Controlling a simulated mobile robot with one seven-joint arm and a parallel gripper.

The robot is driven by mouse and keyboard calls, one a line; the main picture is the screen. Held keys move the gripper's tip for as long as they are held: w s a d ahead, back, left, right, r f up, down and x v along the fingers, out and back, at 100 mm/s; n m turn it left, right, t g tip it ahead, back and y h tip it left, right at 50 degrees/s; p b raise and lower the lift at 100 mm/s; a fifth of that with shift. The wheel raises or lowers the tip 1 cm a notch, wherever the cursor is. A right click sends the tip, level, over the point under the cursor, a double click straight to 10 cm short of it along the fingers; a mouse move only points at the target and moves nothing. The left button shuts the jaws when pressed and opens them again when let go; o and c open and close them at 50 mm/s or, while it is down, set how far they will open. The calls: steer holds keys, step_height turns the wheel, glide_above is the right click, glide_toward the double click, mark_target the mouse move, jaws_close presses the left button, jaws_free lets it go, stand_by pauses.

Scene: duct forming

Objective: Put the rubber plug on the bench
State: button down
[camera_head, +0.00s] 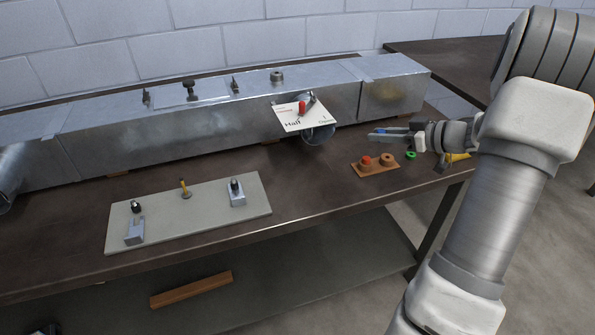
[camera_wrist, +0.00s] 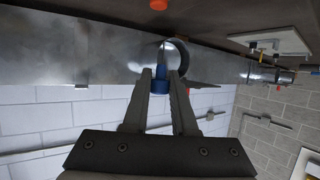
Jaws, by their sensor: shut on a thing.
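My gripper (camera_wrist: 162,82) is shut on a small blue piece (camera_wrist: 160,87) in the wrist view; I take this as the rubber plug, though its shape is partly hidden by the fingers. In the head view my gripper (camera_head: 390,134) points left, above the right part of the dark bench (camera_head: 310,180), with blue showing at the fingers. The blue piece appears held clear of the bench. A round metal collar (camera_head: 319,136) on the duct's front is left of the gripper; it also shows beyond the fingertips in the wrist view (camera_wrist: 181,55).
The metal duct (camera_head: 220,130) runs along the bench's back, with a white card (camera_head: 292,121) above the collar. A wooden block (camera_head: 375,169) with red and brown round pieces and a green ring (camera_head: 410,155) are near the gripper. A grey board (camera_head: 210,205) lies front left. Bare bench lies between.

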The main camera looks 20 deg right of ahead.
steer(key=b, duration=0.5)
glide_above(334, 183)
step_height(334, 183, down, 7)
steer(key=shift+r, duration=0.1)
steer(key=shift+f+b, duration=0.8)
steer(key=shift+f, duration=1.15)
steer(key=shift+f, duration=0.1)
steer(key=shift+f, duration=0.15)
steer(key=c, duration=0.7)
jaws_free()
